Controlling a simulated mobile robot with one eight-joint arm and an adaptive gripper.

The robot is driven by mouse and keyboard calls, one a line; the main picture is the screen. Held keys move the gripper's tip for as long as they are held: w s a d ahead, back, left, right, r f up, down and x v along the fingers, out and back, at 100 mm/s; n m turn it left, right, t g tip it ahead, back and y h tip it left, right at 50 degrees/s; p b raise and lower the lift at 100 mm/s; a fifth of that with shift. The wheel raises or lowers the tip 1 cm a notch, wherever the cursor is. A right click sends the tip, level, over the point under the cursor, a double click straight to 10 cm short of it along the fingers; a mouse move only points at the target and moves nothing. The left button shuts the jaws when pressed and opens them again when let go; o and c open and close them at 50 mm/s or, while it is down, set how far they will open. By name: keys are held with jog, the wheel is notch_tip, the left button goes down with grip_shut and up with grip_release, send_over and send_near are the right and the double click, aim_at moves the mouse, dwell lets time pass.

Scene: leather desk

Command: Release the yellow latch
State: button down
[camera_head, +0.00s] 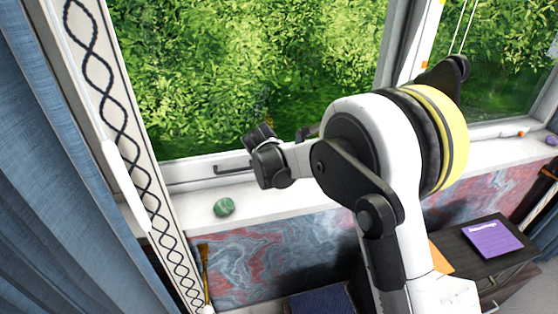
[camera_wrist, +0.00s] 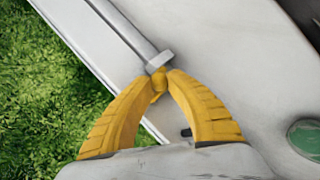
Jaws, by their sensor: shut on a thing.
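In the wrist view, my gripper (camera_wrist: 164,80) has its two yellow ribbed fingers closed together at the tips. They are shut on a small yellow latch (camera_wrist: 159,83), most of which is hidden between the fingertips. The latch sits at the end of a grey metal bar (camera_wrist: 127,32) with a small square block, along the pale window frame. In the head view, my arm reaches to the lower edge of the window. The fingers and latch cannot be made out clearly there.
A green stone (camera_head: 224,207) lies on the white windowsill (camera_head: 275,201), and it also shows in the wrist view (camera_wrist: 307,138). A dark window handle (camera_head: 234,169) is on the frame. Blue curtains (camera_head: 50,170) hang at left. A purple notepad (camera_head: 492,240) lies on a dark box at right.

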jog(key=g, duration=0.1)
jog(key=r+g+p, duration=0.1)
jog(key=g+p, duration=0.1)
jog(key=shift+w+r+n+h, duration=0.25)
jog(key=shift+r+n+h, duration=0.05)
jog(key=shift+h, duration=0.1)
jog(key=shift+w+a+r+n+g+h+p, duration=0.1)
jog(key=shift+r+n+g+h+p, duration=0.05)
jog(key=shift+g+p, duration=0.5)
jog(key=shift+w+r+n+g+h+p, duration=0.15)
jog(key=shift+g+p, duration=0.3)
jog(key=shift+g, duration=0.4)
jog(key=shift+s, duration=0.1)
jog(key=c, duration=1.3)
grip_release()
